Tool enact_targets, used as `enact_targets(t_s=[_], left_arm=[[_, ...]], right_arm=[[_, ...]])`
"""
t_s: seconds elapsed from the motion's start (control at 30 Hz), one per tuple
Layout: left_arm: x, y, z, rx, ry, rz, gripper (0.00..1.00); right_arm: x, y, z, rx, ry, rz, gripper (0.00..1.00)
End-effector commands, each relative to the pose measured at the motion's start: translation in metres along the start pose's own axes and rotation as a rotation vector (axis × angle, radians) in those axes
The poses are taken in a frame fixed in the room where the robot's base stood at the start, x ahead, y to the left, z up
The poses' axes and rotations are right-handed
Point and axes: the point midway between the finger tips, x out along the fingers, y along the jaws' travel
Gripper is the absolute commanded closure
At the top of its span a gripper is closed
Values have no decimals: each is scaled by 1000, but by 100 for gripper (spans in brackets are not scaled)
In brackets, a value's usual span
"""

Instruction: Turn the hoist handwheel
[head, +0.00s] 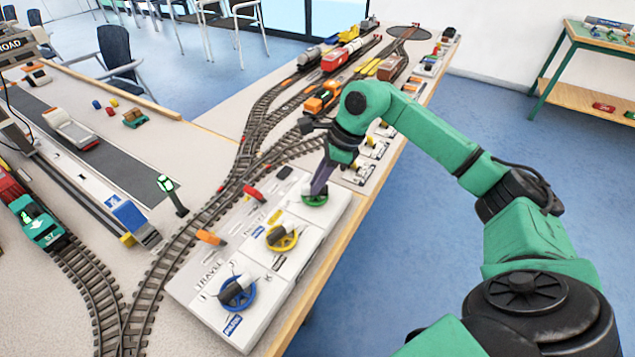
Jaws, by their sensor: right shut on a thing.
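A pale control panel (262,310) on the table's right side carries three handwheels in a row. The blue handwheel (238,292) is nearest, by lettering that reads TRAVEL. The yellow handwheel (282,238) is in the middle. The green handwheel (314,199) is farthest. Its label is not readable, and I cannot read the word hoist anywhere. My right gripper (318,188) points down at the green handwheel from above and is shut on it. The gripper covers part of this wheel. My left gripper is not in view.
Orange (211,237) and red (254,194) levers stand along the panel's left side. Model tracks (190,228) with several wagons run beside it. A green locomotive (38,224) is at left. Small white units line the table's right edge, with open blue floor beyond.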

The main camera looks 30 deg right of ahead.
Motion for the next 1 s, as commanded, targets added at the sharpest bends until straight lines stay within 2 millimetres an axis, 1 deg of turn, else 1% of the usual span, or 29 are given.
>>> enact_targets(t_s=[0.2,0.4,0.63,1.0], left_arm=[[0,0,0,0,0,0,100],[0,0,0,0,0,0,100],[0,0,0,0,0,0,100],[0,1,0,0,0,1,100]], right_arm=[[-2,-2,1,-142,-3,56,100],[-1,-2,1,-226,-2,90,100],[-1,-3,1,-267,-1,106,100],[-1,-3,1,-272,-1,107,100]])
